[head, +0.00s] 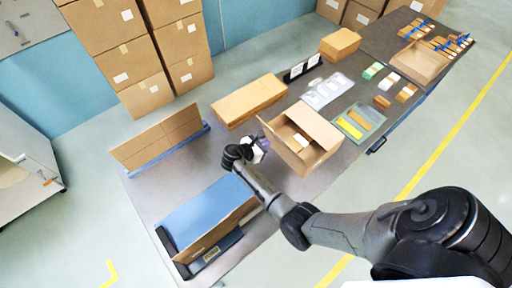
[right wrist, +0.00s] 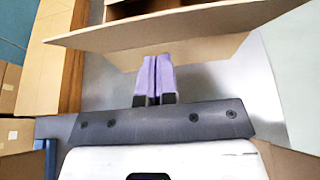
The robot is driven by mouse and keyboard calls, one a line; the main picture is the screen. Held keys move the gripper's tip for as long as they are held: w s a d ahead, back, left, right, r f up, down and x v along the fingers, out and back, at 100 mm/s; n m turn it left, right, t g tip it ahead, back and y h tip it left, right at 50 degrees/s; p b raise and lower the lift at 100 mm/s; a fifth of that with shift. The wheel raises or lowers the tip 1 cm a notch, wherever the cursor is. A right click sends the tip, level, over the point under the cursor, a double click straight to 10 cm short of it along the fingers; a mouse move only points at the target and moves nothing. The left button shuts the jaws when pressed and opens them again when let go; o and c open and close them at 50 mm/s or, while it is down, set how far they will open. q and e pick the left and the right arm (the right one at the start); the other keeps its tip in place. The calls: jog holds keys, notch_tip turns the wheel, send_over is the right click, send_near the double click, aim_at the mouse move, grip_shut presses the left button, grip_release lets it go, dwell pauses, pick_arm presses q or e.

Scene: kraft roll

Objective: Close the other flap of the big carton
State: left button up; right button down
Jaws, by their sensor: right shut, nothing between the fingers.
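The big carton (head: 318,158) stands on the table right of centre in the head view. Its far side is covered by a flat cardboard panel (head: 314,124); the near part is open, with small items inside. The other flap (head: 280,150) stands out from the carton's left side, facing my right gripper (head: 262,141). In the right wrist view this flap (right wrist: 190,27) spans the top of the picture. My right gripper's purple fingers (right wrist: 154,80) are shut and empty, with their tips close below the flap; I cannot tell whether they touch it. My left gripper is out of view.
A long closed carton (head: 249,101) lies behind the gripper. A blue-topped box (head: 203,215) in a dark holder and an upright cardboard sheet (head: 160,138) are to the left. A clear tray (head: 360,121) with yellow items stands right of the carton.

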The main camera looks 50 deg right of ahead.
jog(key=shift+s+d+r+p, duration=0.15)
jog(key=shift+d+r, duration=0.25)
jog(key=shift+d, duration=0.4)
jog(key=shift+s+d+r+p, duration=0.15)
jog(key=shift+d+r, duration=0.2)
jog(key=shift+d, duration=0.4)
